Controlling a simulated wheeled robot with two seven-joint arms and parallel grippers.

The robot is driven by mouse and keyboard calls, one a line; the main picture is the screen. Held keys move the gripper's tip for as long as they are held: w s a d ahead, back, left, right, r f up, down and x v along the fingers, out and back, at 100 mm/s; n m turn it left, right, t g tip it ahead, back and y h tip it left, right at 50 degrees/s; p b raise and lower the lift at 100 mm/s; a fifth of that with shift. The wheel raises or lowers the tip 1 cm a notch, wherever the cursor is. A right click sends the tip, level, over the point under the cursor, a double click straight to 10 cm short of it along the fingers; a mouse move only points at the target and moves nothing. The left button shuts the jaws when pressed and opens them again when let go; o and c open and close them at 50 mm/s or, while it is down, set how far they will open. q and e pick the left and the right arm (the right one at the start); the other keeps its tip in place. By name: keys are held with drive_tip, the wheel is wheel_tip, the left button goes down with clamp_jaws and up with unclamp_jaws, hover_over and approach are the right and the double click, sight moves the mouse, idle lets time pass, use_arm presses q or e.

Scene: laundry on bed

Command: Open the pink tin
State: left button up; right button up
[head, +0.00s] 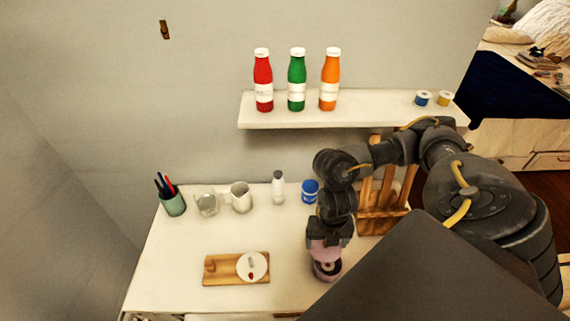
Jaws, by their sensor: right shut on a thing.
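The pink tin (327,272) stands on the white table, right of the wooden board. Its round top shows a dark inside, partly hidden by my right gripper. My right gripper (327,246) points down right over the tin. It is shut on a pink piece that looks like the tin's lid, just above the dark opening. I cannot tell clearly whether the lid and tin still touch. My left gripper is not in view.
A wooden board (221,280) with a white round item lies left of the tin. A pen cup (173,204), glass (207,204), white mug (241,197), white bottle (278,187) and blue tin (310,190) stand behind. A wooden rack (378,222) is at right. A shelf (350,113) holds bottles.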

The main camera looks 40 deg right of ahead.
drive_tip(key=shift+w+f, duration=0.2)
drive_tip(key=shift+w, duration=0.15)
drive_tip(key=w+f, duration=0.3)
drive_tip(key=w, duration=0.5)
hover_over(294, 235)
drive_tip(key=s, duration=0.1)
wheel_tip(294, 235, down, 5)
drive_tip(key=shift+a+f+p, duration=0.15)
drive_tip(key=shift+f+p, duration=0.05)
drive_tip(key=shift+p, duration=0.2)
drive_tip(key=shift+w+f, duration=0.5)
drive_tip(key=shift+f, duration=0.1)
wheel_tip(294, 235, down, 2)
drive_tip(key=shift+f+p, duration=0.1)
drive_tip(key=shift+p, duration=0.45)
drive_tip(key=shift+f, duration=0.45)
